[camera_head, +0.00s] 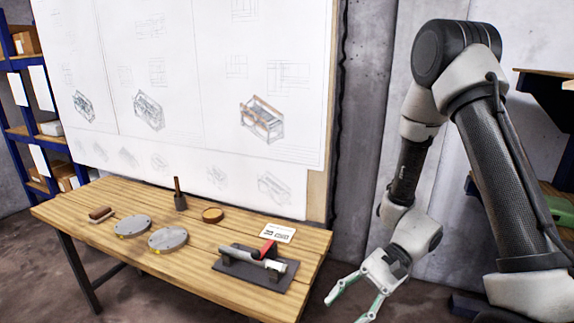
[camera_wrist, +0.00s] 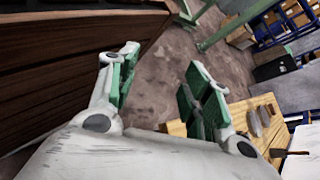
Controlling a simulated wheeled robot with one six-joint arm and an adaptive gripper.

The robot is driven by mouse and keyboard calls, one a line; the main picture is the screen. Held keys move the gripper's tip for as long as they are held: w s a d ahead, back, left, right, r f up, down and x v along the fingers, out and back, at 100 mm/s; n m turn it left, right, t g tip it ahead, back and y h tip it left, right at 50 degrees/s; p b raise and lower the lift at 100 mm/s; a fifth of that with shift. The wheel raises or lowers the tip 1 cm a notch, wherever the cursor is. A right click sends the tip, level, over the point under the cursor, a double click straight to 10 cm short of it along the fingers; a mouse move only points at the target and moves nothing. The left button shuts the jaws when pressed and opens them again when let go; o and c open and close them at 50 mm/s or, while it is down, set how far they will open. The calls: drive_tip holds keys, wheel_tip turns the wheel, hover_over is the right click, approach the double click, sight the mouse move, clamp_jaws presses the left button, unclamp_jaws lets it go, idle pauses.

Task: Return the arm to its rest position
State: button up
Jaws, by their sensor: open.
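My gripper (camera_head: 349,299) is open and empty, its green-padded fingers spread. It hangs off the right end of the wooden table (camera_head: 130,232), apart from it and from everything on it. My arm is bent, with its upper part raised at the right of the head view. The table (camera_wrist: 178,128) shows there behind the right finger.
On the table are two grey discs (camera_head: 168,239), a dark fixture (camera_head: 255,268) with a red-handled part, a wooden ring (camera_head: 213,215), a handled tool (camera_head: 180,200), a brush-like tool (camera_head: 100,214) and a white card (camera_head: 277,233). A drawing board stands behind. Shelves stand at both sides.

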drive_tip(key=d+r+n+t+h, duration=0.3)
drive_tip(key=d+r+n+h, duration=0.15)
drive_tip(key=d+r, duration=0.55)
drive_tip(key=d+r+n+t+h, duration=0.35)
drive_tip(key=d+r+h, duration=0.3)
drive_tip(key=d, duration=0.65)
wheel_tip(320, 180, up, 8)
drive_tip(key=s+d+t, duration=0.1)
drive_tip(key=t, duration=0.3)
drive_tip(key=shift+s+m, duration=0.3)
drive_tip(key=shift+s, duration=0.1)
